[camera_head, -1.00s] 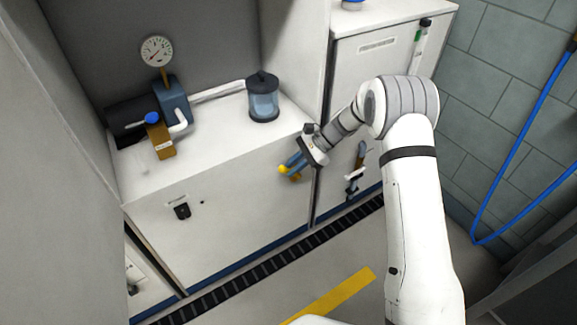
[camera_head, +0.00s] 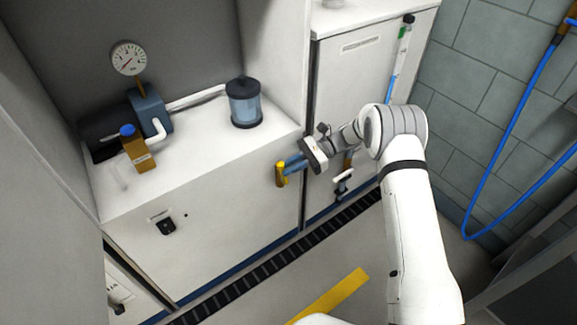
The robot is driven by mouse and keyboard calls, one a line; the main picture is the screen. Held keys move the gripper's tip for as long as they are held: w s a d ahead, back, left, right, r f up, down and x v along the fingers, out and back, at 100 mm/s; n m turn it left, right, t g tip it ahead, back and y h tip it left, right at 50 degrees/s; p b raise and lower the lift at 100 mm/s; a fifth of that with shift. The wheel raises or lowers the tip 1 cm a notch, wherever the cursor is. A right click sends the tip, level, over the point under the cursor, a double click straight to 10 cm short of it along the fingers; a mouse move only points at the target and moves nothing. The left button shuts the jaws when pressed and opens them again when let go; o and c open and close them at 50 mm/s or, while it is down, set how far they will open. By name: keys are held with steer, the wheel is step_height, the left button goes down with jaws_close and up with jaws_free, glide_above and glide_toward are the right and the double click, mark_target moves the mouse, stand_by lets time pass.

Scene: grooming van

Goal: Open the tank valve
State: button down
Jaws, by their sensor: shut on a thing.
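My gripper (camera_head: 290,167) is at the front of the white cabinet, near its right edge. Its blue fingers are shut on a yellow, bar-like handle (camera_head: 281,176), which stands roughly upright in the picture. The handle looks like the tank valve's lever, but my gripper hides its mounting, so I cannot tell how it joins the cabinet. A clear cylindrical tank (camera_head: 244,106) with dark lid and base stands on the cabinet top above.
On the white cabinet (camera_head: 235,195) stand a pressure gauge (camera_head: 128,58), a pump (camera_head: 149,111) and a brown bottle-like part (camera_head: 137,150). A taller cabinet (camera_head: 365,75) with a sight tube is on the right. A blue hose (camera_head: 510,130) hangs at the wall.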

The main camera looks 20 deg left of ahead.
steer(key=shift+s+d+f, duration=0.1)
steer(key=shift+d+f, duration=0.05)
steer(key=shift+f, duration=0.3)
steer(key=c, duration=1.7)
jaws_free()
steer(key=o, duration=0.3)
steer(key=shift+r, duration=0.15)
steer(key=shift+a+r, duration=0.15)
steer(key=shift+a, duration=0.1)
steer(key=shift+r, duration=0.1)
